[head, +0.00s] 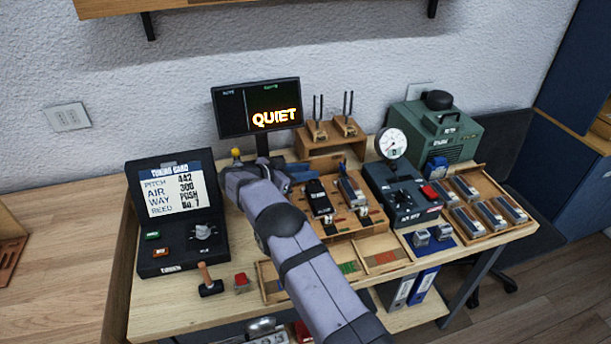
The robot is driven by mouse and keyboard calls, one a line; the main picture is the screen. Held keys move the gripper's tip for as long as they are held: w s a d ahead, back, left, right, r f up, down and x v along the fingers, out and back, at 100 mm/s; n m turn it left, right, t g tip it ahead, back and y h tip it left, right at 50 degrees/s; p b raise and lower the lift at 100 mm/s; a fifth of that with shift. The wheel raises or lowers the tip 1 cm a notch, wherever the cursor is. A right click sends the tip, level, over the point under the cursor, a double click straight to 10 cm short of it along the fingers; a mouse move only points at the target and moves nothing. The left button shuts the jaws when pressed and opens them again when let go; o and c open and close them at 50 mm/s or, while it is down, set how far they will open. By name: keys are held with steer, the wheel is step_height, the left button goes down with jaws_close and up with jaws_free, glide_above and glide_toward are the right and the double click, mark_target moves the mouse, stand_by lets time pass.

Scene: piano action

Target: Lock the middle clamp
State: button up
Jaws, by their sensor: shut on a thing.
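My gripper (300,172) is only partly in view, beyond my purple-grey wrist at the left rear of a wooden board (345,232). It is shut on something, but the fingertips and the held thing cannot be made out. A black block (318,199) sits on the board just in front of the gripper. A grey-topped block (352,191) stands to its right. Small red and white parts show at the near ends of both blocks. My arm covers the board's left part. I cannot tell which part is the middle clamp, or whether it is locked.
A dark monitor (257,107) reading "QUIET" stands behind my wrist. A black tuning card console (175,215) is at left. A gauge box (403,190) and a tray of grey blocks (487,205) are at right.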

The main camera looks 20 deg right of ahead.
steer(key=shift+w+d+r, duration=0.1)
steer(key=shift+r, duration=0.1)
stand_by(0.4)
steer(key=o, duration=1.1)
steer(key=shift+c, duration=0.2)
steer(key=shift+a+b, duration=0.3)
steer(key=shift+a, duration=0.1)
steer(key=shift+b+v, duration=0.9)
steer(key=shift+v, duration=2.45)
steer(key=shift+d, duration=0.1)
